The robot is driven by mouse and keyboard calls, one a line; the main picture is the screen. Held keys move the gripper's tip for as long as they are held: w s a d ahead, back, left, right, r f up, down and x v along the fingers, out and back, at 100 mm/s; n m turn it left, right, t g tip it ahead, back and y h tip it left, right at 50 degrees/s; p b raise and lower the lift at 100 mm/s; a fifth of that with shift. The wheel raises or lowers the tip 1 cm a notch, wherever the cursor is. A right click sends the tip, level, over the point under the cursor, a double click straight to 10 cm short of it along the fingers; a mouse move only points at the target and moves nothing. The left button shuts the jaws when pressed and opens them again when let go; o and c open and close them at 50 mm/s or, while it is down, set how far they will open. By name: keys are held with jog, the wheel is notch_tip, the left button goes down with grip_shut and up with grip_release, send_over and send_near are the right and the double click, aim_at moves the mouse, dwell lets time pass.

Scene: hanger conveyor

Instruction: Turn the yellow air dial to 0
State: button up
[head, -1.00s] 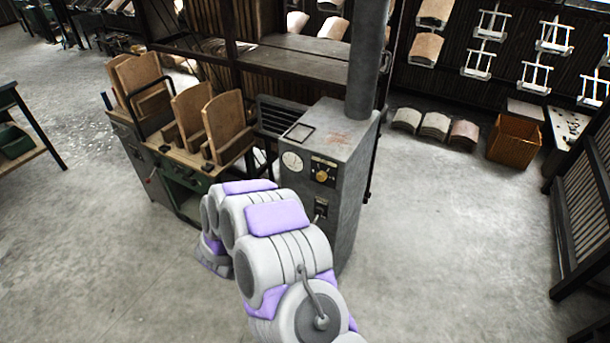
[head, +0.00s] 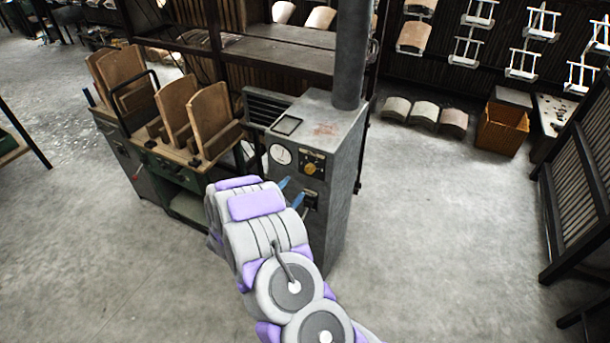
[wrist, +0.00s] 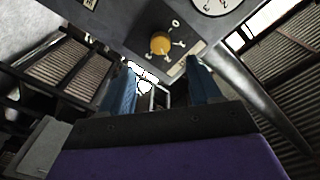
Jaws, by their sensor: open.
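The yellow air dial (head: 311,168) is a small round knob on a dark plate on the front of the grey control box (head: 335,215). A white round gauge (head: 281,154) sits to its left. In the wrist view the yellow dial (wrist: 160,43) is at the upper middle, with white marks around it and part of the gauge (wrist: 213,4) at the top edge. My gripper (head: 291,192) is in front of the box, below and left of the dial. Its two blue fingers (wrist: 162,88) are apart with nothing between them, and the dial lies beyond their tips, untouched.
A dark switch (head: 309,200) is below the dial, close to my fingers. A green machine (head: 175,175) with wooden seat shells stands to the left. An orange crate (head: 502,130) is at the back right. Open concrete floor lies right of the box.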

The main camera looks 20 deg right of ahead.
aim_at(308, 171)
jog(key=b+x, duration=0.1)
jog(key=x, duration=0.8)
jog(key=shift+w+d, duration=0.1)
jog(key=shift+c, duration=0.4)
jog(key=c, duration=1)
jog(key=shift+o, duration=0.2)
